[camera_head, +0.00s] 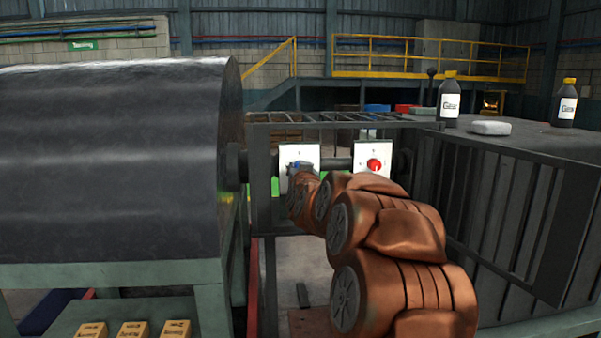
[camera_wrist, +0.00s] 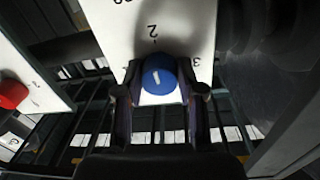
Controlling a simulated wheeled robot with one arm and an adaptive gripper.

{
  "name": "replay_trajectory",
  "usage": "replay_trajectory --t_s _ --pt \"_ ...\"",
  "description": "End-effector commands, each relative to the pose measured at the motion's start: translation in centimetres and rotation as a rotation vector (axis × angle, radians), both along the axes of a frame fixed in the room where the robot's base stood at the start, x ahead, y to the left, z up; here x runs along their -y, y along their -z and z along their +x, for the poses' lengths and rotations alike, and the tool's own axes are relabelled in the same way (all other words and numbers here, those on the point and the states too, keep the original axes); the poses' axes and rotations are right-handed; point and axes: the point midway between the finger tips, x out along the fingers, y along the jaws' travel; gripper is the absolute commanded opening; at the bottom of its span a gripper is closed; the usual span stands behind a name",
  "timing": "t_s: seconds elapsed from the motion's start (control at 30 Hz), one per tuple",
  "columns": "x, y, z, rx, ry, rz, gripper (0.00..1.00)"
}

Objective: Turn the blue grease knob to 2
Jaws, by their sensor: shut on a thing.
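The blue grease knob (camera_wrist: 159,76) sits on a white dial plate (camera_wrist: 150,22) in the wrist view. My gripper (camera_wrist: 161,92) has one finger on each side of the knob and is shut on it. A short white mark on the knob's face tilts slightly to the upper left, roughly in line with the printed 2 above it. A 3 is partly visible right of the knob. In the head view the white plate (camera_head: 311,152) shows at the end of my arm, which hides much of the knob.
A red knob (camera_head: 375,164) on another white plate (camera_head: 362,149) is to the right; my arm passes just below it. A large dark drum (camera_head: 110,155) stands left. A dark slatted cabinet (camera_head: 520,150) with bottles on top stands right.

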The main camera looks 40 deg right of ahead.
Motion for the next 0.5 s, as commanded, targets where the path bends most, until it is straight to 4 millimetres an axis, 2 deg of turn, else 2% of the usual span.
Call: replay_trajectory --t_s 0.5 --pt "-0.06 0.07 0.07 0.033 -0.002 0.047 0.03"
